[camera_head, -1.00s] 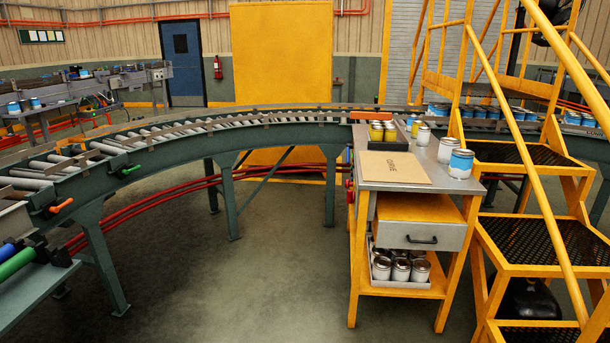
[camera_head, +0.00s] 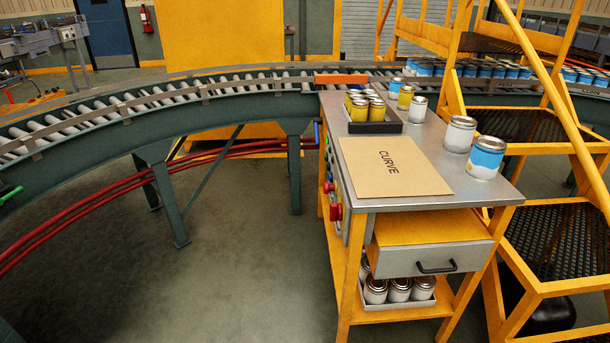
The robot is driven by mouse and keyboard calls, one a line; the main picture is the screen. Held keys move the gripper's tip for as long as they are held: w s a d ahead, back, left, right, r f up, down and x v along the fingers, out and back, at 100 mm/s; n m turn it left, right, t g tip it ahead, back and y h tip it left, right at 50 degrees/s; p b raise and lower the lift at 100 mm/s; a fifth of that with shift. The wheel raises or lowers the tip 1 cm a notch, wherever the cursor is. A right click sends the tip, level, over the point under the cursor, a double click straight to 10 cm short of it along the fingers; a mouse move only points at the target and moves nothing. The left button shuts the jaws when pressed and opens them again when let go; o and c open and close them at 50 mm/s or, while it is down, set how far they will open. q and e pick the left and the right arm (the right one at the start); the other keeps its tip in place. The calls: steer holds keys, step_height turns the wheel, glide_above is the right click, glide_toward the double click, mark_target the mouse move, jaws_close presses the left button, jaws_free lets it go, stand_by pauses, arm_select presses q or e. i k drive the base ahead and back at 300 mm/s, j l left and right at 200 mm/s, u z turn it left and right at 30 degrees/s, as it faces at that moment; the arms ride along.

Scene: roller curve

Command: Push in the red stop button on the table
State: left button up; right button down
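The table (camera_head: 440,199) is a metal-topped workbench with a yellow frame, right of centre. On its left side is a control panel (camera_head: 339,187) seen at a steep angle. A large red button (camera_head: 335,212) sticks out from the panel near the front corner. A smaller red part (camera_head: 328,187) shows just behind it. I cannot tell from this angle whether the button is pressed. Neither of my grippers is in view.
A curved roller conveyor (camera_head: 160,117) runs behind and left of the table. Cans and a "CURVE" folder (camera_head: 392,166) lie on the tabletop. Yellow stairs (camera_head: 550,225) stand close on the right. The floor (camera_head: 240,270) left of the table is clear.

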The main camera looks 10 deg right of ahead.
mark_target(327, 188)
steer(key=i+j+z, duration=1)
steer(key=j+z, duration=0.2)
steer(key=j, duration=0.25)
steer(key=i+j+z, duration=0.1)
steer(key=j+z, duration=0.35)
steer(key=j, duration=0.5)
steer(key=j+z, duration=0.45)
steer(key=j, duration=0.45)
